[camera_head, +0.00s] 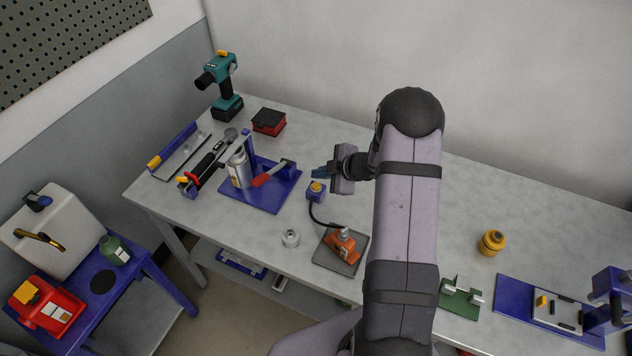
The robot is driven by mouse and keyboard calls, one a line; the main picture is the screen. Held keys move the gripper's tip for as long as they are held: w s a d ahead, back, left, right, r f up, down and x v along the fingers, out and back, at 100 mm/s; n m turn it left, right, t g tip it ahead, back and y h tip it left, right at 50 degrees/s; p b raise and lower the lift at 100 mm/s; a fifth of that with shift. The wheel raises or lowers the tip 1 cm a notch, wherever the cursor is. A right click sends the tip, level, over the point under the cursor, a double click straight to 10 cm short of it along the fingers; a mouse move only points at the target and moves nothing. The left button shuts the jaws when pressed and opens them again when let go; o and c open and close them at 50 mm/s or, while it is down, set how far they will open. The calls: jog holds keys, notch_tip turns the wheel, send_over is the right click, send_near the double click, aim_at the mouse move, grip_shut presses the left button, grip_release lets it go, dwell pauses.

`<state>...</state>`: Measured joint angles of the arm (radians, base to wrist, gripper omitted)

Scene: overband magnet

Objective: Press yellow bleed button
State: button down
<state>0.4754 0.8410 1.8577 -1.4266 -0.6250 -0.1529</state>
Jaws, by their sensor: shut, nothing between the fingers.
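A small blue box (315,196) with a yellow button (316,186) on top stands on the workbench near the middle. A black cable runs from the box to an orange device (342,243) on a dark grey plate. My gripper (317,172) is shut and empty, its blue fingers reaching left. The fingers appear just above and behind the button in this view. A small gap shows between them and the button, but I cannot tell the true height or distance.
A blue board (262,203) with a spray can (239,170) and a red-handled tool (270,175) lies left of the box. A metal ring (290,238) lies in front. A yellow weight (491,243) and a green fixture (460,297) stand to the right.

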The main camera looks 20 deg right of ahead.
notch_tip(320, 180, up, 3)
jog(key=shift+r+p, duration=0.1)
jog(key=shift+p, duration=1.1)
